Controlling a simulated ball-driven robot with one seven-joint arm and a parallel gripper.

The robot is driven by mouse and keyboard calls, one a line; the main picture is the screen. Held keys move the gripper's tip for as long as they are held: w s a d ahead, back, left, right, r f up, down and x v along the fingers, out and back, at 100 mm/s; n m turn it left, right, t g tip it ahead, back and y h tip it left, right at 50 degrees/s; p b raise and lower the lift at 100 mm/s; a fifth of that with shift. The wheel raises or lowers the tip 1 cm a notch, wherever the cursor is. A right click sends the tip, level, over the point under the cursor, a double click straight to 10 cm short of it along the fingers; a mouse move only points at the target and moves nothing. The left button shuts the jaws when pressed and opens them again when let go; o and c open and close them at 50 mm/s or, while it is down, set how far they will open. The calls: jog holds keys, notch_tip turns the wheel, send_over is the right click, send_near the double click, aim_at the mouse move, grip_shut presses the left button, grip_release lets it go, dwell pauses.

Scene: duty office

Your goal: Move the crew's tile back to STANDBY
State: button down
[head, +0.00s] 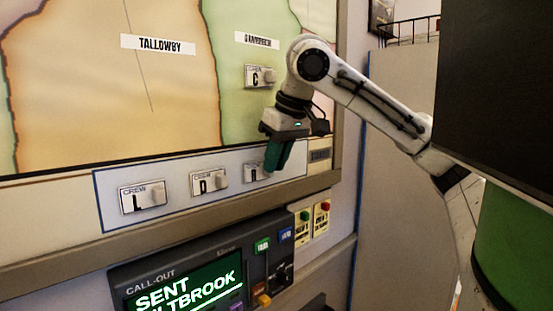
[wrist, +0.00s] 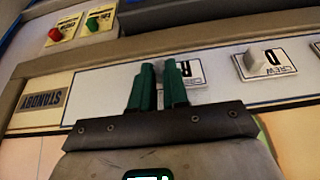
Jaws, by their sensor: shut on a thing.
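My gripper (head: 272,163) has its green fingers down at the right part of the pale, blue-edged standby strip (head: 290,184). In the wrist view, my gripper (wrist: 160,75) is shut on a white crew tile (wrist: 191,73) by its knob, which the fingers mostly hide. The letter looks like A, upside down there. In the head view this tile (head: 254,174) is partly hidden by the fingers. It lies on or just over the strip; I cannot tell if it touches. The STANDBY label (wrist: 42,98) also shows in the head view (head: 319,155), right of the fingers.
Crew tile D (head: 209,181) and crew tile L (head: 143,197) sit left on the strip. Crew tile C (head: 260,77) is on the map's green region above, near my arm. The TALLOWBY label (head: 158,44) is on orange. A call-out console (head: 190,270) juts out below.

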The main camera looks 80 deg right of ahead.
jog(key=c, duration=1.1)
grip_release()
jog(key=shift+o, duration=0.2)
jog(key=v, duration=1.1)
jog(key=shift+s+f, duration=0.1)
jog(key=shift+f, duration=0.05)
